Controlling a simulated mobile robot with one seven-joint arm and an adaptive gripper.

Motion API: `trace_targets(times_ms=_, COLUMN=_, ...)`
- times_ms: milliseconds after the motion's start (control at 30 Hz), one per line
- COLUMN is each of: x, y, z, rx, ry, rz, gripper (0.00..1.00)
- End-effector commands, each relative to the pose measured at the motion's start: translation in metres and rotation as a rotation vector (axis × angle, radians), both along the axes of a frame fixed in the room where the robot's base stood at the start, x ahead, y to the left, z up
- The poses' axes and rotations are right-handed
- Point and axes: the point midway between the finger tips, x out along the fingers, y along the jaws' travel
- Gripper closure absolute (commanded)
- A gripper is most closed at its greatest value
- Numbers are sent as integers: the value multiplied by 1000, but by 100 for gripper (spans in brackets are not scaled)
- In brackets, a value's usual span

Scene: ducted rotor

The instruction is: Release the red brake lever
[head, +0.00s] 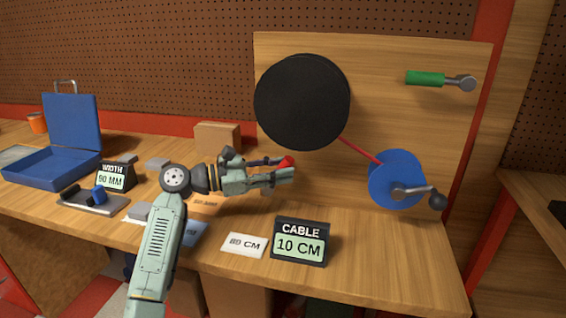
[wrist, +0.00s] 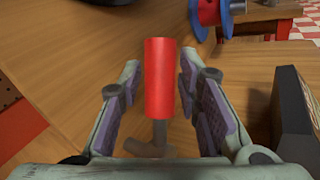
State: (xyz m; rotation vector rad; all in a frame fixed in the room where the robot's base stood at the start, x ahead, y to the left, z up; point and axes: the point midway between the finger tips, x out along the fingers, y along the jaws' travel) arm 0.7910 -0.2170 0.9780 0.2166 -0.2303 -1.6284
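The red brake lever (wrist: 160,78) shows in the wrist view as a red cylindrical handle on a grey stem. It lies between the two fingers of my gripper (wrist: 160,62), with a narrow gap visible on each side. In the head view my gripper (head: 290,170) is in front of the wooden board, below the large black disc (head: 302,102). Only the red end of the lever (head: 287,161) shows there; the fingers hide the rest. My gripper is open around the handle. I cannot see the lever's pivot clearly.
A red cable (head: 360,150) runs from the black disc to a blue drum (head: 392,165) with a crank (head: 412,192). A green-handled lever (head: 425,78) is at the board's upper right. A CABLE display (head: 300,241) reads 10 CM, beside an 89 CM card (head: 244,245).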

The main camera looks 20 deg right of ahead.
Motion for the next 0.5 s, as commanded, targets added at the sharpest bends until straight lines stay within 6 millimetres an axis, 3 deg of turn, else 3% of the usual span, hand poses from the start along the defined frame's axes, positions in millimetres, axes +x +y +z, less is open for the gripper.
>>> trace_targets(times_ms=133, x=-1, y=-10, z=0, rx=-1, ry=1, rz=-1, gripper=69)
trace_targets(times_ms=400, x=-1, y=-12, z=-1, rx=-1, ry=1, rz=0, gripper=69)
trace_targets(times_ms=500, x=-1, y=-12, z=0, rx=-1, ry=1, rz=0, gripper=74)
